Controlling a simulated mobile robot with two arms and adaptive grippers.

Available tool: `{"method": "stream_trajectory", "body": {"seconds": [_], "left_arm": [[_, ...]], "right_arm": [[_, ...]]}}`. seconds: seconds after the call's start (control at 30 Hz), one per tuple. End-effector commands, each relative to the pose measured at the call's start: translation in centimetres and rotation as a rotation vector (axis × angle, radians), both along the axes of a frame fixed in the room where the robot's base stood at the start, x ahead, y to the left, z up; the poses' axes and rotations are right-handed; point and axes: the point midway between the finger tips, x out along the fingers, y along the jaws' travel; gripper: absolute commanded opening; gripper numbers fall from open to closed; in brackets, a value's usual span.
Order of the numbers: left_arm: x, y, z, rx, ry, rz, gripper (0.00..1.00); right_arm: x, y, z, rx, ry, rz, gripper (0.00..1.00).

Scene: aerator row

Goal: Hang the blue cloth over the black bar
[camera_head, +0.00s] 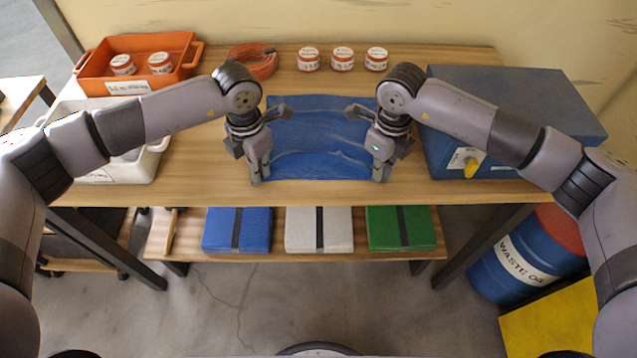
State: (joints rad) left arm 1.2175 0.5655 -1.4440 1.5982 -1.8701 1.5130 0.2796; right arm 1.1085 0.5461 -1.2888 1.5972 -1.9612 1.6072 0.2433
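The blue cloth (318,130) lies spread and slightly wrinkled on the wooden table, between my two grippers. My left gripper (271,146) is over the cloth's left edge with its fingers spread wide apart. My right gripper (367,146) is over the cloth's right edge, also with its fingers spread. One finger of each points down near a front corner of the cloth; I cannot tell whether they touch it. Neither visibly holds cloth. I cannot make out a separate black bar in this view.
On the table (205,185) stand an orange crate (140,82), a white bin (150,165), a coiled orange hose (262,62), several small jars (342,60) and a large blue box (510,95). Blue, white and green bundles (402,228) lie on the shelf below. A waste-oil drum (525,255) stands right.

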Motion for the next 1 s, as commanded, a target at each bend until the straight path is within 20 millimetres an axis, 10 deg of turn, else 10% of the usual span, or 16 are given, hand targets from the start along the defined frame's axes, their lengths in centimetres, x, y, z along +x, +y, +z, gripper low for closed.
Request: {"method": "stream_trajectory", "body": {"seconds": [1.0], "left_arm": [[0.0,0.0,4.5,0.001,0.001,0.001,0.00]], "right_arm": [[0.0,0.0,4.5,-0.001,0.001,0.000,0.00]]}}
